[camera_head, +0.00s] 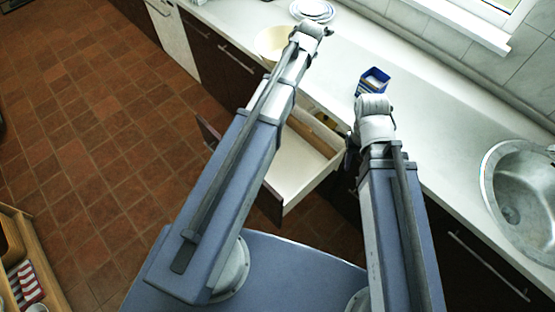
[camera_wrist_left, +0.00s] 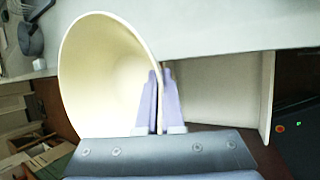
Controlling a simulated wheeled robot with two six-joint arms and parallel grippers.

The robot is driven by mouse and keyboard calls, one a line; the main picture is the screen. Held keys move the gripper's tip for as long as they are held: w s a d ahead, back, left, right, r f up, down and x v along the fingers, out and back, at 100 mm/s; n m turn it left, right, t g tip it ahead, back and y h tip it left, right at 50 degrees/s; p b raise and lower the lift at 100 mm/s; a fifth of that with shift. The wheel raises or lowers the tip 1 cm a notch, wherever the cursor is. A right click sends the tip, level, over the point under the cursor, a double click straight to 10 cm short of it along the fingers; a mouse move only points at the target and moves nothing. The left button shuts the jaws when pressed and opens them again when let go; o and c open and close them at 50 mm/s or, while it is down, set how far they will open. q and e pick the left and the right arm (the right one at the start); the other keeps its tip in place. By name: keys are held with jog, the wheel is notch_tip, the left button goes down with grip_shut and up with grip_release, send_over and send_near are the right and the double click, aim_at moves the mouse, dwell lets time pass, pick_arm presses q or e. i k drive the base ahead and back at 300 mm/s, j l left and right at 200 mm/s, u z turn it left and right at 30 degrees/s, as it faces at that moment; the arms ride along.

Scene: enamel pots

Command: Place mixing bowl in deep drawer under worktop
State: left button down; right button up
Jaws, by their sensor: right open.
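The cream mixing bowl (camera_head: 270,42) is at the worktop's front edge in the head view, partly hidden by my left arm. In the left wrist view the bowl (camera_wrist_left: 102,75) looks tilted. My left gripper (camera_wrist_left: 160,78) has its two fingers on either side of the bowl's rim and is shut on it. The deep drawer (camera_head: 292,172) under the worktop is pulled open and its pale inside shows, partly covered by my left arm. It also seems to show in the left wrist view (camera_wrist_left: 225,95), beside the bowl. My right gripper (camera_head: 350,158) is open near the drawer's right side, mostly hidden by its wrist.
The white worktop (camera_head: 430,140) carries a blue box (camera_head: 373,81) and a stack of plates (camera_head: 312,11). A round sink (camera_head: 515,190) is at the right. A wooden crate (camera_head: 22,255) with striped cloth stands at lower left. Tiled floor (camera_head: 110,130) is open at left.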

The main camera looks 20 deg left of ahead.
aim_at(272, 168)
jog(key=l+u, duration=0.25)
jog(key=l, duration=0.6)
jog(key=k+l+u, duration=0.1)
jog(key=l+u, duration=0.15)
jog(key=l, duration=0.55)
